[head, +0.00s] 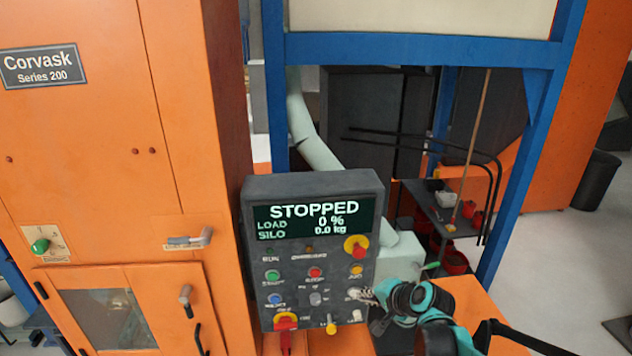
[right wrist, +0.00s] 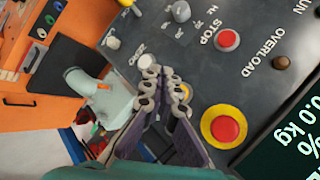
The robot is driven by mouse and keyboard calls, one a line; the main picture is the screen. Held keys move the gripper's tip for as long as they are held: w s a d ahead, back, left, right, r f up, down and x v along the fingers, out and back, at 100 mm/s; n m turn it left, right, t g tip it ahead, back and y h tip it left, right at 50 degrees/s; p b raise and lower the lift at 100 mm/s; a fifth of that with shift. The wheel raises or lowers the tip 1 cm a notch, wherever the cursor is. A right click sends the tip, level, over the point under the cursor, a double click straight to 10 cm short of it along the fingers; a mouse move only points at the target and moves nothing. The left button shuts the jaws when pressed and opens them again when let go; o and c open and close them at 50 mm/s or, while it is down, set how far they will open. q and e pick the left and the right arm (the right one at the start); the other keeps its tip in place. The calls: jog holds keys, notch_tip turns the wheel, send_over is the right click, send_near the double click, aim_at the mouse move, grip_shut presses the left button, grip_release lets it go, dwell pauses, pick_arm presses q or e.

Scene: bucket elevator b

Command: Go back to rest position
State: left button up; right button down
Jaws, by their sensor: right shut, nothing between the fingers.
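My right gripper (head: 366,296) is shut and empty at the lower right of the dark control panel (head: 252,222). In the right wrist view the closed fingers (right wrist: 163,74) are close to a white button (right wrist: 146,62); I cannot tell whether they touch it. The panel's screen (head: 315,218) reads STOPPED, load 0 %, silo 0.0 kg. A red stop button (head: 315,272) and a red knob on a yellow ring (head: 356,246) show on the panel. My left gripper is in no view.
A large orange cabinet (head: 95,170) with handles stands to the left. A blue steel frame (head: 420,50) rises behind the panel. A pale pipe (head: 312,128) runs down behind it. The grey floor (head: 560,250) at the right is mostly clear, with a dark bin (head: 592,182) farther back.

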jog(key=s+f+n+g+h+b, duration=0.1)
jog(key=s+f+n+h+b, duration=0.3)
jog(key=s+f+n+b, duration=0.6)
jog(key=s+f+b, duration=1)
jog(key=s, duration=0.3)
jog(key=shift+g, duration=0.3)
jog(key=shift+s, duration=0.1)
dwell(1.9)
jog(key=w+r+m+t+y+p, duration=0.1)
jog(key=w+r+m+y+p, duration=0.3)
jog(key=w+r+m+p, duration=0.6)
jog(key=w+r+p, duration=1)
jog(key=p, duration=0.4)
jog(key=shift+t, duration=0.3)
jog(key=shift+d+r, duration=0.1)
